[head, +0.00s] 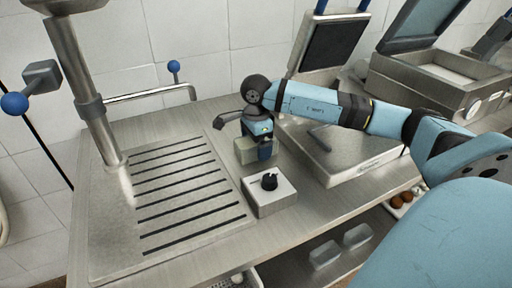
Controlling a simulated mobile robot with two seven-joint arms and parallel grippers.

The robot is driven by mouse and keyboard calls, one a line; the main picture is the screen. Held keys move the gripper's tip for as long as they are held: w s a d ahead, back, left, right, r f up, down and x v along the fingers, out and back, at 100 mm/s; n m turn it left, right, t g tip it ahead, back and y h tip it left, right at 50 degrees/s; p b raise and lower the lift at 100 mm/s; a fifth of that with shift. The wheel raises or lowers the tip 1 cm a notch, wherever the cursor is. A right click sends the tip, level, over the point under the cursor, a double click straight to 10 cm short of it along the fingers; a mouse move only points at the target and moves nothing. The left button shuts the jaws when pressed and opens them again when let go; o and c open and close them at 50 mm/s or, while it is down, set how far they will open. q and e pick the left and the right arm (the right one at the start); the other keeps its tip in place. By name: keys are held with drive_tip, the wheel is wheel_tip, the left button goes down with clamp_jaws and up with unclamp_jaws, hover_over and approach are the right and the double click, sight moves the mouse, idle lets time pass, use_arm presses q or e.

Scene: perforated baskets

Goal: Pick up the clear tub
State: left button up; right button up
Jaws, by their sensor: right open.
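Two clear, see-through tubs sit side by side on the lower shelf below the counter's front edge, a nearer clear tub (325,256) and a farther clear tub (356,237). I cannot tell which one the task means. My right gripper (264,155) points down over the steel counter, above and well back from these tubs. It is open, and its fingertips are small and partly hidden. A small pale beige-grey block (244,151) shows right beside it; I cannot tell whether they touch. My left gripper is not in view.
A grey box with a black knob (270,193) stands in front of my right gripper. A slotted drain plate (185,195) lies left, by a steel column (85,90). An open-lidded steel appliance (345,155) stands right. Brown round items (398,201) lie on the lower shelf.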

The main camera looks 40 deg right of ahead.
drive_tip(key=c, duration=1.2)
drive_tip(key=shift+o, duration=0.2)
drive_tip(key=shift+r, duration=0.1)
